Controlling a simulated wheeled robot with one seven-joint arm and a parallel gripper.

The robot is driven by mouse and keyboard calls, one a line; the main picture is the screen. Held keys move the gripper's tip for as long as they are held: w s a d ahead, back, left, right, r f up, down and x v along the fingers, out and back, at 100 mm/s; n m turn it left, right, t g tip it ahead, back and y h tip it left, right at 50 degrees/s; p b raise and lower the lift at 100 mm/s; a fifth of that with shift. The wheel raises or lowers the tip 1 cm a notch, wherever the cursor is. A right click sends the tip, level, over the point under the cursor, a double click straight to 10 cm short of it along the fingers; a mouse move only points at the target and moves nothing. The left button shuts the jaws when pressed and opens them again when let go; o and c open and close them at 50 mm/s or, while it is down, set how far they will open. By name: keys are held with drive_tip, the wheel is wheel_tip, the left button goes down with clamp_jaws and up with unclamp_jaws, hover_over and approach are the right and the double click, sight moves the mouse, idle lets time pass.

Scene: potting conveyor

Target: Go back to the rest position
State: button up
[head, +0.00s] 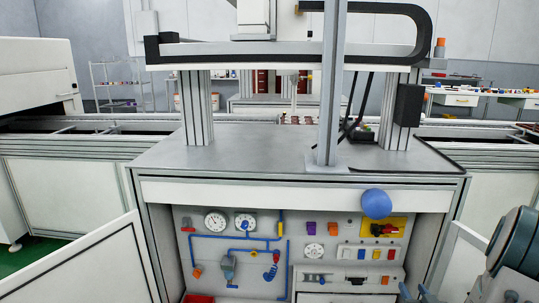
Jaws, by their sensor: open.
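My arm shows at the lower right, with a rounded grey-teal link at the picture's edge. My gripper (416,292) shows only as small dark tips at the bottom edge, in front of the cabinet's lower right part. The tips stand apart with nothing seen between them. The rest of the gripper is cut off by the frame. A plain blue ball (376,204) shows above and left of the tips, against the cabinet's white front edge. I cannot tell whether it is attached or floats in front.
A cabinet with a grey top (255,150) stands ahead. Its open front shows a panel of gauges (215,222), blue pipes and switches. A white door (75,262) swings out at left, another (460,255) at right. A grey post (330,90) and gantry rise above.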

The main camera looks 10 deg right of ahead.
drive_tip(key=w+a+r+n+g+p, duration=0.1)
drive_tip(key=a+r+g+p, duration=0.1)
drive_tip(key=a+r+p, duration=0.4)
drive_tip(key=w+a+r+n+g+p, duration=0.1)
drive_tip(key=a+r+g+p, duration=0.3)
drive_tip(key=r, duration=0.5)
drive_tip(key=w+a+r+g+p, duration=0.1)
drive_tip(key=a+r+p, duration=0.2)
drive_tip(key=r+p, duration=0.35)
drive_tip(key=s+a+r+n+g+y+p, duration=0.1)
drive_tip(key=s+a+r+g+y+p, duration=0.3)
drive_tip(key=s+a+r+p, duration=0.9)
drive_tip(key=s+a+r+g, duration=0.2)
drive_tip(key=s+a+r, duration=0.2)
drive_tip(key=a+r, duration=0.2)
drive_tip(key=shift+s+a+r+n+p, duration=0.3)
drive_tip(key=shift+r+n, duration=0.1)
drive_tip(key=shift+r, duration=0.5)
drive_tip(key=shift+c, duration=0.5)
drive_tip(key=shift+w, duration=0.1)
